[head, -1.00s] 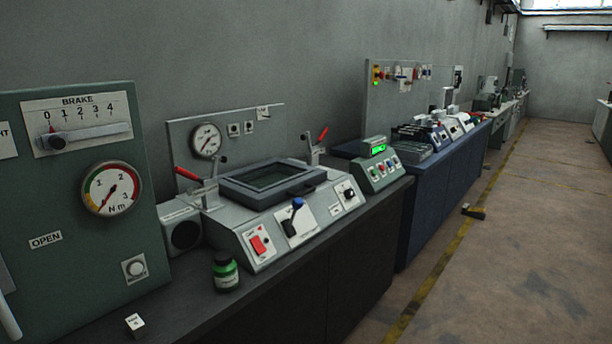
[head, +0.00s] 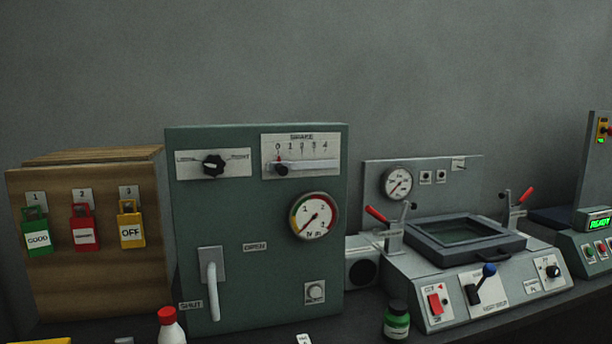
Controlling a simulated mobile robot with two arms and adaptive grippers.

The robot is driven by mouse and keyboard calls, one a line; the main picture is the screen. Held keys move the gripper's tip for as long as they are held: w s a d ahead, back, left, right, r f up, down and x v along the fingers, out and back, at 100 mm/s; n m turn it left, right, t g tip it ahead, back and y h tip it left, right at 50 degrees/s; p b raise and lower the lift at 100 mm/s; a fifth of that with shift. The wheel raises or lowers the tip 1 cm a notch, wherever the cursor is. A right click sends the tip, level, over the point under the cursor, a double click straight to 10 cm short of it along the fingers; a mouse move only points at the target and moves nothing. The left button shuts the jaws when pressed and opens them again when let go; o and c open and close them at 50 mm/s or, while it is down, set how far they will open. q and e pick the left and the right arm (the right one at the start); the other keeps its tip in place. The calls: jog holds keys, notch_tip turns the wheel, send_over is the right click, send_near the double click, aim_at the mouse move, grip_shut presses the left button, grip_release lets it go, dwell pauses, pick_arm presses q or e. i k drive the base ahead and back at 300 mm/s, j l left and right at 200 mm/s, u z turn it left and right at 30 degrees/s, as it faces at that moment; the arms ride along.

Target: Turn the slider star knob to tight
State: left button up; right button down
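A black star knob (head: 213,165) sits in the middle of a white label plate (head: 240,158) at the upper left of the green panel box (head: 262,215). The plate has small words at its left and right ends that are too blurred to read surely. Right of it is the BRAKE scale (head: 301,154), marked 0 to 4, with a grey slider bar (head: 308,167) and a dark knob at its left end, near 0. Neither of my grippers is in view.
The box also bears a dial gauge (head: 314,216), a pale lever handle (head: 212,285) and a button (head: 315,291). A white bottle with a red cap (head: 171,328) and a green jar (head: 397,321) stand in front. A wooden padlock board (head: 90,270) is to the left.

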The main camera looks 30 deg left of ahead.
aim_at(213, 166)
jog(key=u, duration=1.55)
